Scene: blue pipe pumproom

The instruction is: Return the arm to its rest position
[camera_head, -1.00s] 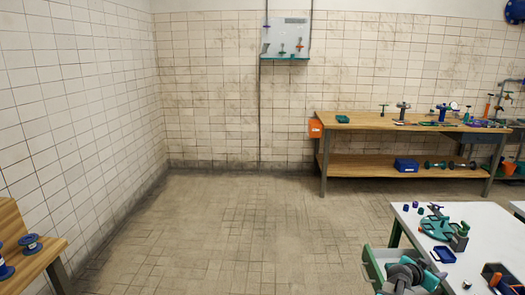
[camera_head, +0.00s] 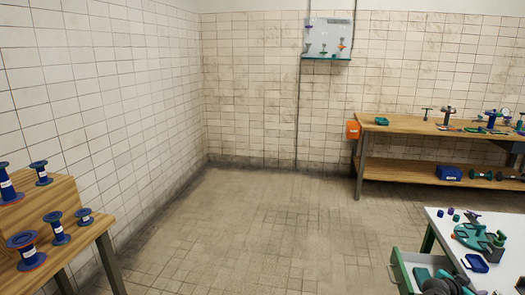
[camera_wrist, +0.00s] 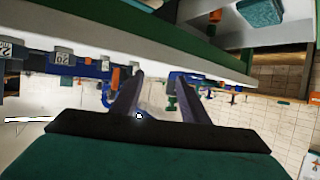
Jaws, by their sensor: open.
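My gripper (camera_wrist: 160,80) shows in the wrist view. Its two dark fingers stand apart with nothing between them. Behind the fingers are a dark crossbar and a green body. No thing is seen touching the fingertips. In the head view a dark grey shape is cut off by the bottom edge at the lower right, and I cannot tell whether it is part of my arm.
Blue spools (camera_head: 59,228) stand on a stepped wooden bench at left. A white table (camera_head: 500,275) with an open green drawer (camera_head: 402,272) is at lower right. A wooden workbench (camera_head: 450,138) stands behind. Tiled floor (camera_head: 245,225) between is clear. Blue pipes (camera_wrist: 70,67) show in the wrist view.

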